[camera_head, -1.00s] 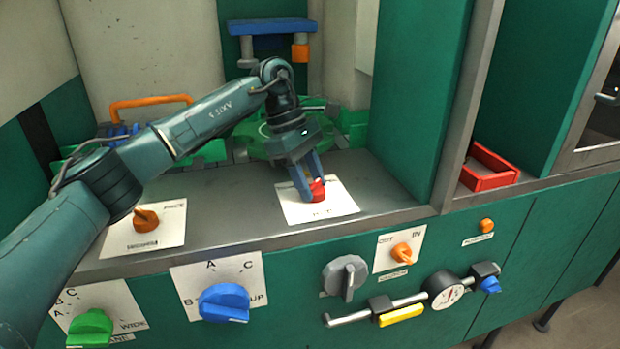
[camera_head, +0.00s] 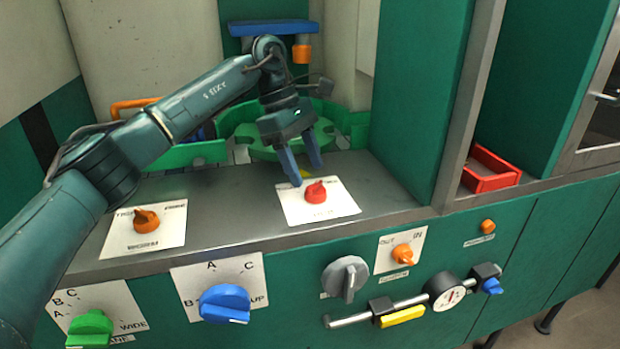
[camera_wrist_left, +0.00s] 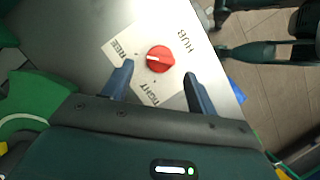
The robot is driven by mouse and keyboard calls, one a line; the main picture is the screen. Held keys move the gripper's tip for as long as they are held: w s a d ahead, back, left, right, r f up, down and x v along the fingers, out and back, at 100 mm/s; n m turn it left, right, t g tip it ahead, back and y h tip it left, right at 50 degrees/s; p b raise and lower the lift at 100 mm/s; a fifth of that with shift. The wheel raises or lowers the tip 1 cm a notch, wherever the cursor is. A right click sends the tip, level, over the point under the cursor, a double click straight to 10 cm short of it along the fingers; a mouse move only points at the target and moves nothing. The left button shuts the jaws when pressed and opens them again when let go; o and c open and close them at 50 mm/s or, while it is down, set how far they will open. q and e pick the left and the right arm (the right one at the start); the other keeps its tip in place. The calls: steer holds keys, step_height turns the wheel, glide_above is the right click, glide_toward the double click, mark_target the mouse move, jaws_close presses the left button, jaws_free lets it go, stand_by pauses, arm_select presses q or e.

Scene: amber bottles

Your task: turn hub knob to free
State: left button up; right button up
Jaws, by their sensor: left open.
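The hub knob (camera_head: 316,192) is red and sits on a white plate (camera_head: 345,207) on the grey counter. In the left wrist view the knob (camera_wrist_left: 160,58) shows a white mark pointing left, roughly toward the word FREE; TIGHT is printed lower on the plate. My left gripper (camera_head: 306,174) is open and empty, raised just behind the knob and apart from it. In the left wrist view its two fingers stand apart below and to either side of the knob. My right gripper is not in view.
An orange knob (camera_head: 146,220) on a white plate stands left on the counter. A green round fixture (camera_head: 290,140) lies behind. A green wall (camera_head: 420,100) bounds the right. The front panel carries a blue knob (camera_head: 224,303), a grey knob (camera_head: 345,278) and a gauge (camera_head: 446,292).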

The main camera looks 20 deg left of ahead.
arm_select(q)
steer(key=v, duration=0.9)
steer(key=shift+r+p, duration=0.2)
steer(key=shift+p, duration=0.1)
